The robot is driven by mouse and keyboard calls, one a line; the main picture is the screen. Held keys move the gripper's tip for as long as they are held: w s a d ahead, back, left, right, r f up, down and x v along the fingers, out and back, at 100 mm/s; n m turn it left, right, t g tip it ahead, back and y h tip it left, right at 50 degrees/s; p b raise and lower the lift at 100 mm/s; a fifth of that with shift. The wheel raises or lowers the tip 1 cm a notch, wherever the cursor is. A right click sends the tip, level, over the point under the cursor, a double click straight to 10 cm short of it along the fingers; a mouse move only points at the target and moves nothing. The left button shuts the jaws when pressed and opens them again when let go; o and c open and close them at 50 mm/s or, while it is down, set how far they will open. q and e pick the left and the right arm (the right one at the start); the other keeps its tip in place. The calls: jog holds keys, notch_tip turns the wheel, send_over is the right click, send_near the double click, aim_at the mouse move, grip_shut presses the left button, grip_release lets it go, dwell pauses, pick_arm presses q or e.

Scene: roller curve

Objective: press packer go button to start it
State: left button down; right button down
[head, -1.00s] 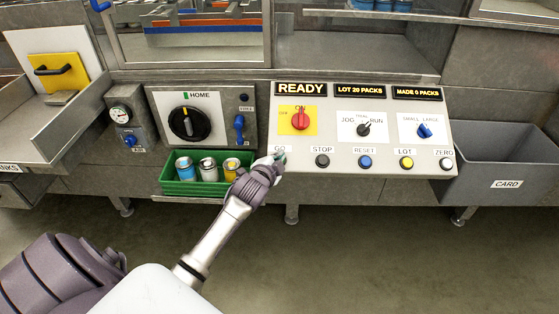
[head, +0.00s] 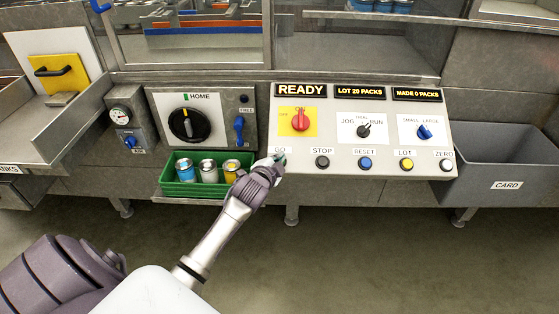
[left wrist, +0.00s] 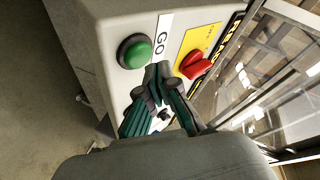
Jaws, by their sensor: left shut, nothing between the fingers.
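The green GO button (left wrist: 135,51) shows whole in the left wrist view, set in a dark ring beside the white GO label (left wrist: 162,40). In the head view it is mostly hidden behind my left gripper (head: 277,160), just under the GO label (head: 280,150) at the panel's lower left. My left gripper is shut and empty. In the left wrist view its fingertips (left wrist: 158,73) are close to the button, offset to its lower right; they do not cover it. I cannot tell any gap to the panel. The packer's display (head: 300,90) reads READY. My right gripper is not in view.
The STOP button (head: 322,161) is right of GO, followed by the RESET (head: 365,162), LOT (head: 406,163) and ZERO (head: 446,164) buttons. A red switch (head: 300,121) is above. A green tray (head: 195,189) with cans sits left of my gripper.

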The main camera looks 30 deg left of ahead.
pick_arm(q)
jog(key=shift+w+f, duration=0.1)
jog(key=shift+f, duration=0.05)
jog(key=shift+w+a+f, duration=0.1)
jog(key=shift+a+f, duration=0.05)
jog(key=shift+f, duration=0.1)
jog(key=shift+w+a+f+b, duration=0.1)
jog(key=shift+w+f+b, duration=0.1)
jog(key=shift+f+b, duration=0.2)
dwell(0.8)
dwell(0.3)
jog(key=shift+s+d+r+p, duration=0.25)
jog(key=shift+s+r+p, duration=0.15)
jog(key=shift+r+p, duration=0.55)
jog(key=shift+f, duration=0.2)
jog(key=r+p, duration=0.1)
jog(key=p, duration=0.1)
jog(key=s+d+r+p, duration=0.1)
jog(key=r+p, duration=0.1)
jog(key=s+r+p, duration=0.1)
jog(key=shift+d+r+p, duration=0.15)
jog(key=shift+r+p, duration=0.05)
jog(key=shift+p, duration=0.2)
